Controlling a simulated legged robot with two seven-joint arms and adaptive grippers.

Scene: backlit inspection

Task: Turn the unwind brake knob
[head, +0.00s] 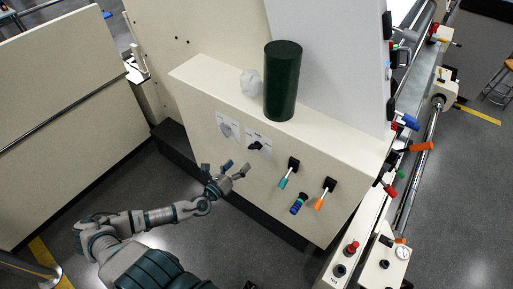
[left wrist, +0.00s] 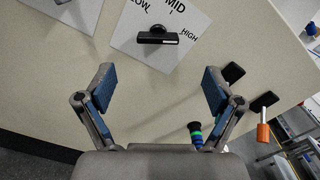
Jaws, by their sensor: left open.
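A black bar-shaped knob (left wrist: 157,36) sits on a white plate (left wrist: 140,50) marked LOW, MID and HIGH in the left wrist view. In the head view, a black knob (head: 255,146) shows on the right one of two white plates on the cream panel. No label naming the unwind brake is readable. My left gripper (head: 226,172) is open and empty, in front of the panel and below the plates. In the left wrist view, the knob lies beyond and between the open fingertips (left wrist: 160,82), apart from them. My right gripper is not in view.
A second white plate (head: 227,126) is left of the knob. To the right, teal (head: 288,174), blue-green (head: 298,204) and orange (head: 324,194) handles stick out. A dark green cylinder (head: 282,82) and a crumpled pale item (head: 250,83) stand on the ledge.

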